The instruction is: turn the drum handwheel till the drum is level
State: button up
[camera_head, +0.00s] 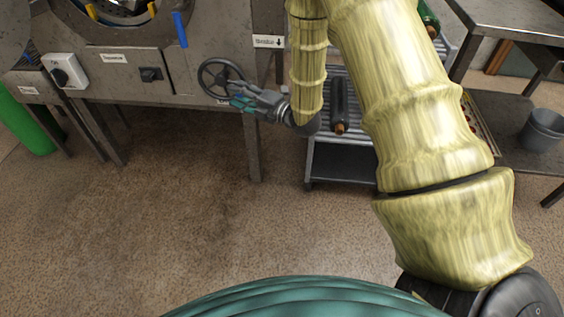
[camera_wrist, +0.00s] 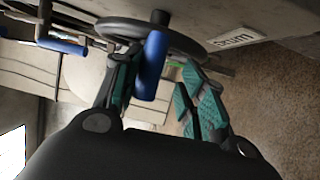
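The dark handwheel (camera_head: 221,76) is on the front of the grey metal machine, with a spoked rim. In the wrist view its rim (camera_wrist: 180,39) runs across the top, and a blue handle (camera_wrist: 152,66) sticks out from it towards me. My gripper (camera_head: 240,102) is at the wheel's lower right edge. In the wrist view my gripper (camera_wrist: 160,78) is open, its teal-padded fingers on either side of the blue handle. The left finger looks close to the handle; a gap shows on the right. The drum (camera_head: 112,28) shows only partly at the top left, so its tilt is unclear.
A switch box (camera_head: 63,71) and a black knob (camera_head: 150,74) are on the machine's front. A machine leg (camera_head: 253,150) stands below the wheel. A rack (camera_head: 335,160) with bottles is right of the gripper. The brown floor in front is clear.

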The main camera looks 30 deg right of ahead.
jog(key=s+d+f+t+p, duration=0.1)
jog(key=s+d+f+p, duration=0.1)
jog(key=s+d, duration=0.55)
jog(key=s+a+f+m+g+h+p, duration=0.2)
jog(key=s+m+g+h+p, duration=0.1)
jog(key=s+m+p, duration=0.4)
jog(key=s+a+f+m+g+h+p, duration=0.2)
jog(key=s+m+p, duration=0.5)
jog(key=p, duration=0.4)
jog(key=shift+s+a+f+m+g+h+p, duration=0.35)
jog(key=shift+a+g+h, duration=0.35)
jog(key=shift+g+h, duration=0.4)
